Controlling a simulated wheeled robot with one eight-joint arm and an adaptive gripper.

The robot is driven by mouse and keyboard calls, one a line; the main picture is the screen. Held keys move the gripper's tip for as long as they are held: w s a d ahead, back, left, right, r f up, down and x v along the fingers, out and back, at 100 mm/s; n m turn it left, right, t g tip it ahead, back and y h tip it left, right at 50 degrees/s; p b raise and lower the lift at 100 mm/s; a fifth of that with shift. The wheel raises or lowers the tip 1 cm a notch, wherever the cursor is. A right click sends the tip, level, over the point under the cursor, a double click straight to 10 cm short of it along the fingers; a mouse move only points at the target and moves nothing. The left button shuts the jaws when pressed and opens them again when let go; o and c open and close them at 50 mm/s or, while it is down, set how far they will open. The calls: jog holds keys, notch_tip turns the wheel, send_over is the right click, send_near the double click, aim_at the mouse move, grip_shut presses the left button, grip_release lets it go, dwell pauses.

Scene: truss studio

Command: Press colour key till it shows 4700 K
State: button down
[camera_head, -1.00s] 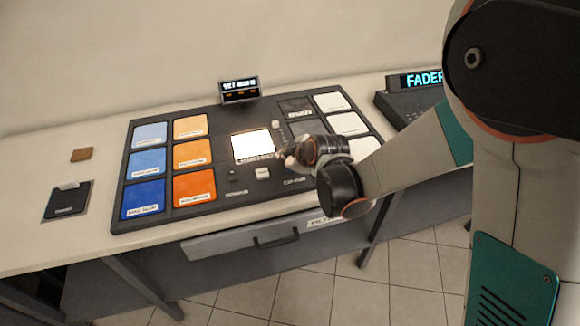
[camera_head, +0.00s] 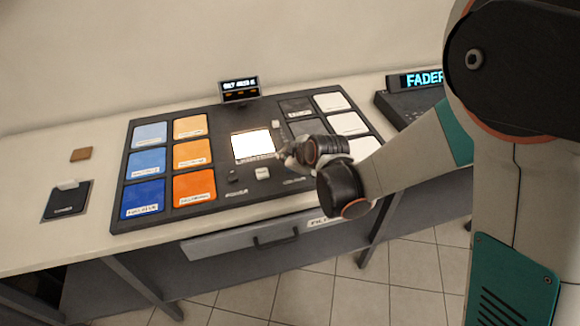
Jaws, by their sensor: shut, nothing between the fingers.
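A dark control panel (camera_head: 222,203) lies on the bench, with blue and orange tiles on its left and white and dark tiles on its right. A bright white square (camera_head: 253,144) glows in its middle. Small keys sit around the square: a pale key (camera_head: 262,173) below it, a dark key (camera_head: 234,177) below left, and a small pale key (camera_head: 276,124) at its upper right. Which is the colour key I cannot read. My gripper (camera_head: 282,152) is shut and empty, just right of the square; contact cannot be told. A small display (camera_head: 239,86) behind the panel is lit, its digits too blurred to read.
A lit "FADER" unit (camera_head: 422,80) stands at the right, partly behind my arm. A dark pad with a pale piece (camera_head: 67,201) and a brown block (camera_head: 81,154) lie at the left. A drawer handle (camera_head: 275,238) juts from the bench front.

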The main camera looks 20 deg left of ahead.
jog(key=shift+f+b, duration=0.3)
jog(key=shift+f, duration=0.05)
jog(key=shift+f+b, duration=0.4)
dwell(0.6)
jog(key=shift+r, duration=0.1)
jog(key=shift+r+p, duration=0.55)
jog(key=shift+r, duration=0.2)
jog(key=shift+r, duration=0.1)
jog(key=shift+r+p, duration=1.65)
jog(key=shift+r, duration=0.85)
